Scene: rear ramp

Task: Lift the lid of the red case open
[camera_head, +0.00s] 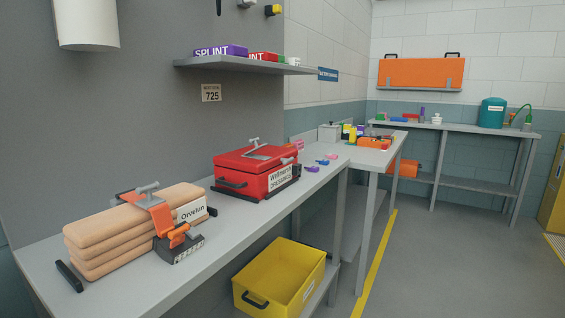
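The red case (256,171) stands on the long grey bench against the wall, near the middle of the picture. Its lid (254,157) looks closed. A grey metal handle sits on top of the lid, and a black handle shows on the case's left end. A white label is on its right-hand side. My gripper is not in view, so its opening and any contact cannot be seen.
Strapped tan boards (130,228) lie left of the case. Small coloured parts (326,161) lie to its right. A shelf (245,65) with boxes hangs above. A yellow bin (280,278) stands below the bench. Open floor (440,260) is at right.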

